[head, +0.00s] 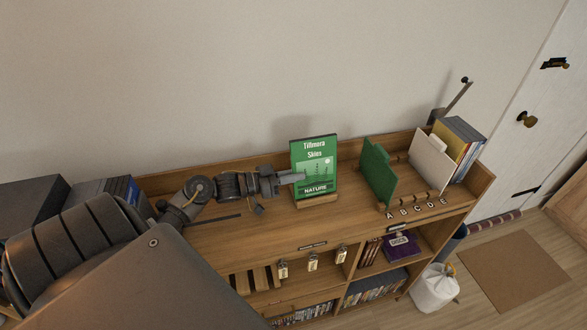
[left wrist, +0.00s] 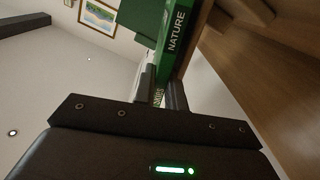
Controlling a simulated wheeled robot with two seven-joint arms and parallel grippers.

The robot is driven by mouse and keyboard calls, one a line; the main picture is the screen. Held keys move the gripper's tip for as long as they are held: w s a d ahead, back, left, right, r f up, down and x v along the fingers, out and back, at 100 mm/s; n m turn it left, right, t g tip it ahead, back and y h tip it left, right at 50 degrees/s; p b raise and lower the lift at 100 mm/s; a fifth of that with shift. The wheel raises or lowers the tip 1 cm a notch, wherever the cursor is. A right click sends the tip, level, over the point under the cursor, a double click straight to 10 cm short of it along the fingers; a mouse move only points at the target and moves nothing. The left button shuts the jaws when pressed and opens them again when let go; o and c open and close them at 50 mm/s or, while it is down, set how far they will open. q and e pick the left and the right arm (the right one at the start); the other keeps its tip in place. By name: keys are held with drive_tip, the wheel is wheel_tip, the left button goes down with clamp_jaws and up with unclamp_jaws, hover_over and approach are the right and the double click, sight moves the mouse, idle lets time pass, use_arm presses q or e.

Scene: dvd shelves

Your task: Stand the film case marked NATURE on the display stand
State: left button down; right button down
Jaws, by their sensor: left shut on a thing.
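My left gripper (head: 297,178) comes in from the left and is shut on the case's left edge. My right gripper is not in view.
To the right stand a green divider (head: 378,172), a white divider (head: 431,163) and several cases (head: 460,145), behind letters A to E. Dark cases (head: 110,190) stand at the left end. Lower shelves hold discs and a purple box (head: 401,246). A white bag (head: 434,288) is on the floor.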

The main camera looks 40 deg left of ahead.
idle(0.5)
use_arm(q)
drive_tip(key=c, duration=1.4)
unclamp_jaws()
drive_tip(key=shift+o, duration=0.2)
